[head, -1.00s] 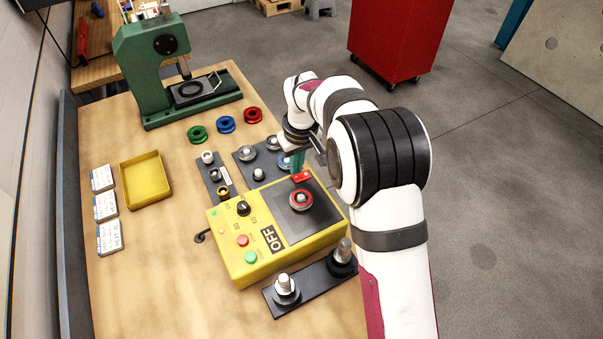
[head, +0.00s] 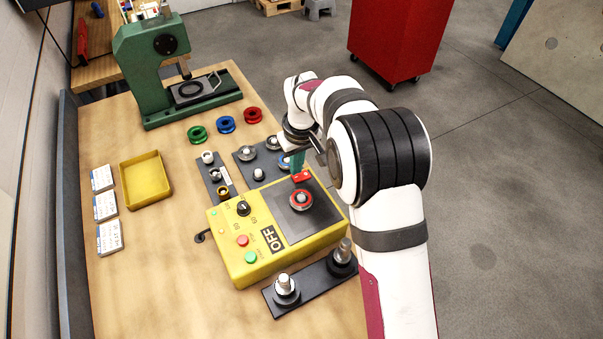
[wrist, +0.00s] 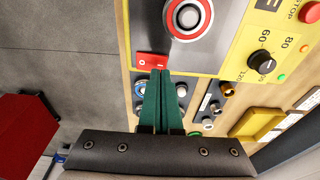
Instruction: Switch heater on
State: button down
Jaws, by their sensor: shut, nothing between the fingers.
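The heater is a yellow box (head: 227,248) with a dark top plate, a knob, coloured buttons and a sign reading OFF (head: 272,237). A red rocker switch (head: 301,177) sits at its far right corner. It also shows in the wrist view (wrist: 146,61), with white marks on it. My gripper (head: 297,172) has its green fingers shut and empty, with the tips at the switch. In the wrist view the fingertips (wrist: 160,73) are at the switch's near edge; I cannot tell whether they touch it. A grey part with a red ring (head: 300,200) sits on the plate.
A dark block with two metal posts (head: 312,279) stands in front of the heater. Behind it are small holders with fittings (head: 217,179) and green, blue and red rings (head: 226,124). A yellow tray (head: 146,203) and a green press (head: 146,70) stand farther off. The front left tabletop is clear.

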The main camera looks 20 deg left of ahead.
aim_at(297, 178)
jog(key=shift+f, duration=0.9)
jog(key=shift+r, duration=3.55)
jog(key=shift+d, duration=0.1)
jog(key=s+d+r+m, duration=0.4)
jog(key=s+d, duration=0.4)
jog(key=d, duration=0.1)
jog(key=s+d+r+m, duration=0.4)
jog(key=s+d+r, duration=0.1)
jog(key=s+d, duration=0.3)
jog(key=s+d+f+m, duration=0.2)
jog(key=s+m, duration=0.1)
jog(key=s, duration=0.4)
jog(key=s+d+f+m+g, duration=0.1)
jog(key=s+d+f+m, duration=0.1)
jog(key=s, duration=0.6)
jog(key=shift+s+d+m+y, duration=0.3)
jog(key=shift+d+m, duration=0.2)
jog(key=shift+m, duration=0.3)
